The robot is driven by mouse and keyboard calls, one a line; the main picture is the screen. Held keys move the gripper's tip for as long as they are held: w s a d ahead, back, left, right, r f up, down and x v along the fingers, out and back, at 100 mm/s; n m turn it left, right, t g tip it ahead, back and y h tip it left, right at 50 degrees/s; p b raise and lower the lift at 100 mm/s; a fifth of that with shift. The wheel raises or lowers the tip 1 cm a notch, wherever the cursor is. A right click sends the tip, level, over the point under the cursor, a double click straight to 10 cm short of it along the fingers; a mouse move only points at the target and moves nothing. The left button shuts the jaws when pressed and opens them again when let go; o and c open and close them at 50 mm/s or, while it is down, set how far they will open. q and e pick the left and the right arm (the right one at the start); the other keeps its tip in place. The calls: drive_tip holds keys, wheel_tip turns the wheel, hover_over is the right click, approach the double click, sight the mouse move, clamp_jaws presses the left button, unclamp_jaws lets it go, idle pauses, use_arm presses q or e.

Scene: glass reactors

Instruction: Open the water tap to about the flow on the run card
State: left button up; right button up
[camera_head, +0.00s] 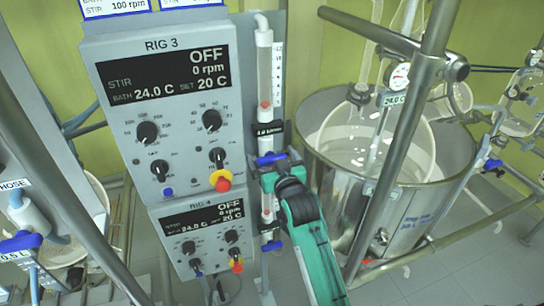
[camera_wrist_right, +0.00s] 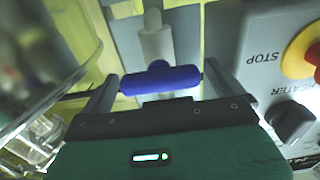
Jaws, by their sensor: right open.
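The upper water tap has a blue bar handle (camera_head: 268,158) at the foot of a clear flow tube (camera_head: 264,75), beside the RIG 3 panel. A red float (camera_head: 265,104) sits low in that tube. My right gripper (camera_head: 272,170) is at this tap, its arm coming up from below. In the right wrist view the blue handle (camera_wrist_right: 150,80) lies across the gap between the two spread fingers of my right gripper (camera_wrist_right: 160,86). I cannot tell whether a finger touches it. The run cards (camera_head: 115,6) are cut off at the top, no flow readable. My left gripper is out of view.
The RIG 3 panel (camera_head: 165,58) is close on the left, with a red and yellow stop button (camera_head: 220,181). A second blue tap (camera_head: 271,246) is below. A steel bath (camera_head: 400,215) with glassware and a slanting metal post (camera_head: 400,130) stand on the right.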

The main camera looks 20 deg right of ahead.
drive_tip(key=c, duration=1)
